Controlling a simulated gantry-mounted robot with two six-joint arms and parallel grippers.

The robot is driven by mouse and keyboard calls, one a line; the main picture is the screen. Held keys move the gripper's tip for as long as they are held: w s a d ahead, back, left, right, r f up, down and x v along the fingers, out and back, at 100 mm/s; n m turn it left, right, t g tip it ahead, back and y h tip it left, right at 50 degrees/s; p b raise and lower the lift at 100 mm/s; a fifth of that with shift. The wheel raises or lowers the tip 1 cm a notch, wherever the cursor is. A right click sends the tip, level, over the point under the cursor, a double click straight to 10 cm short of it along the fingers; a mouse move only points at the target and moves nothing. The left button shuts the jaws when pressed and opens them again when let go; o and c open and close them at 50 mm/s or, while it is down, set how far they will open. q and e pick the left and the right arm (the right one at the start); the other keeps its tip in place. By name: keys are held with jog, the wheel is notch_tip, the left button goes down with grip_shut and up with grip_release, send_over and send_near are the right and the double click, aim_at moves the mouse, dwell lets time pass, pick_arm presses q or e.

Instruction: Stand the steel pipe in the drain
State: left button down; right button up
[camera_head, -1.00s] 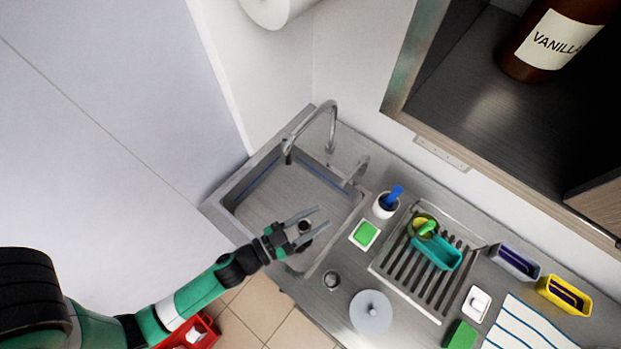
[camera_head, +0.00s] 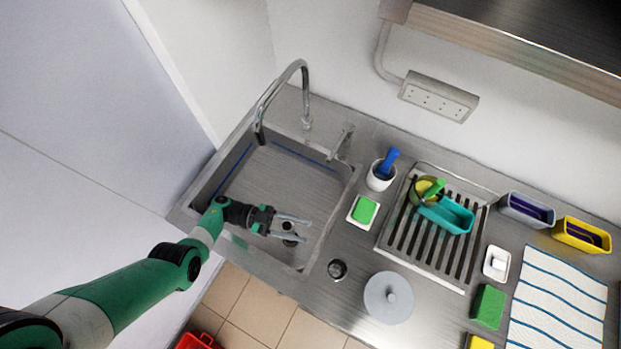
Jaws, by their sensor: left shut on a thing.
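My left gripper (camera_head: 291,230) reaches into the steel sink (camera_head: 232,185) from the left, near the sink's front right corner. It is shut on a small dark round thing between its fingers, which appears to be the open top end of the steel pipe (camera_head: 288,225), seen nearly end-on. Most of the pipe's length is hidden from this angle. A dark round spot at the lower finger looks like the drain (camera_head: 290,242), partly covered by the gripper. I cannot tell whether the pipe is in the drain or above it. My right gripper is not in view.
A curved tap (camera_head: 284,84) and lever stand behind the sink. Right of it are a white cup with a blue brush (camera_head: 381,174), a green sponge on a dish (camera_head: 364,210), a small round steel fitting (camera_head: 337,269), a round lid (camera_head: 388,298) and a drying rack (camera_head: 432,252).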

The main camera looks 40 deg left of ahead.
pick_arm(q)
jog(key=shift+w+a+f+b, duration=0.1)
jog(key=shift+a+f+b, duration=0.25)
jog(key=shift+f, duration=0.3)
jog(key=shift+w+a+f+b, duration=0.1)
jog(key=shift+a+f+b, duration=0.2)
jog(key=shift+f, duration=0.3)
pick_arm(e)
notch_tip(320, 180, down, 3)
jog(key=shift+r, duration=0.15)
pick_arm(q)
jog(key=shift+f, duration=0.1)
notch_tip(320, 180, down, 6)
jog(key=b, duration=0.5)
jog(key=shift+r+b, duration=0.2)
jog(key=shift+b, duration=0.1)
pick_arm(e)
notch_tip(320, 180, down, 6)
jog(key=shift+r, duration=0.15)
pick_arm(q)
jog(key=shift+f+b, duration=0.6)
jog(key=shift+f, duration=0.05)
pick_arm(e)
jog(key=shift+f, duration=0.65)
pick_arm(q)
jog(key=c, duration=0.7)
grip_release()
jog(key=shift+a, duration=0.2)
